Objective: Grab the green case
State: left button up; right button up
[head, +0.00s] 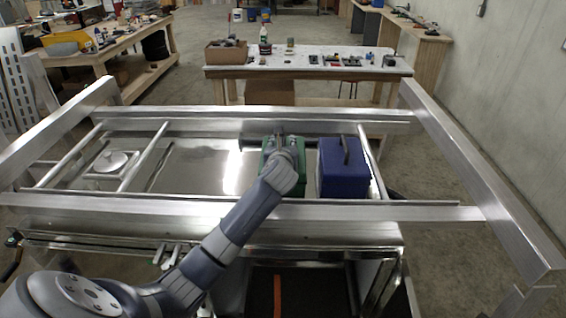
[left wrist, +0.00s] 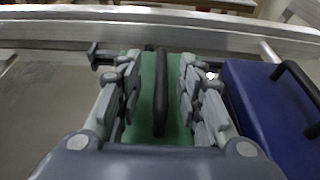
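The green case (head: 268,180) stands in the trailer, left of a blue case, partly hidden by my left arm in the head view. In the left wrist view the green case (left wrist: 147,132) lies below my left gripper (left wrist: 160,88), with its black handle (left wrist: 160,90) upright between the two fingers. The fingers are open, with a gap on both sides of the handle. In the head view my left gripper (head: 279,141) is over the green case, largely covered by my own wrist. My right gripper does not show.
The blue case (head: 344,168) stands close to the right of the green case; it also shows in the left wrist view (left wrist: 262,112). Aluminium rails (head: 250,212) frame the trailer bed. A workbench (head: 308,70) stands behind.

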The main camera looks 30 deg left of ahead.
pick_arm(q)
jog(key=shift+x, duration=1.35)
jog(key=shift+s+d, duration=0.1)
jog(key=shift+d, duration=0.05)
grip_shut()
jog(key=shift+r, duration=0.2)
